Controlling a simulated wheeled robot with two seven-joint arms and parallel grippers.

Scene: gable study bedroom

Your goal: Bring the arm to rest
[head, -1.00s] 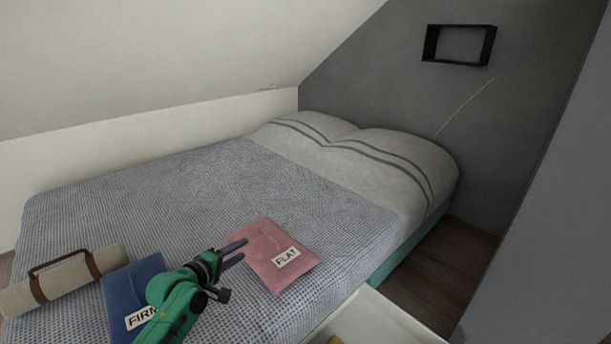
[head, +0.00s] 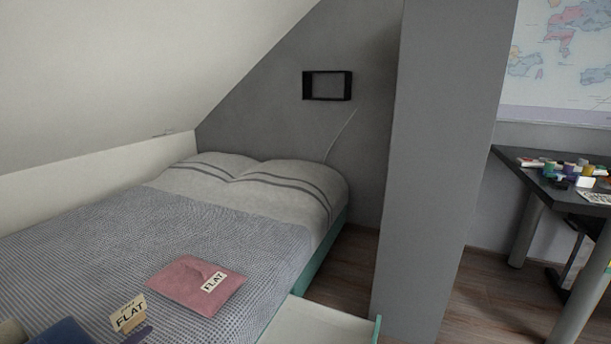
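Neither of my grippers can be made out in the head view now. A small dark shape (head: 138,335) lies at the bottom edge, and I cannot tell whether it is a shadow or a fingertip. A pink pouch (head: 197,284) with a white FLAT label (head: 214,281) lies on the bed. A cream card (head: 128,313) reading FLAT stands left of the pouch, apart from it. A blue folder (head: 62,332) is cut off at the bottom left.
The bed (head: 120,235) fills the left, under a sloped ceiling. A pale open drawer or box (head: 318,322) is at its near right. A grey wall end (head: 437,150) stands right of a strip of wooden floor (head: 345,262). A dark desk (head: 535,180) holds several paint pots.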

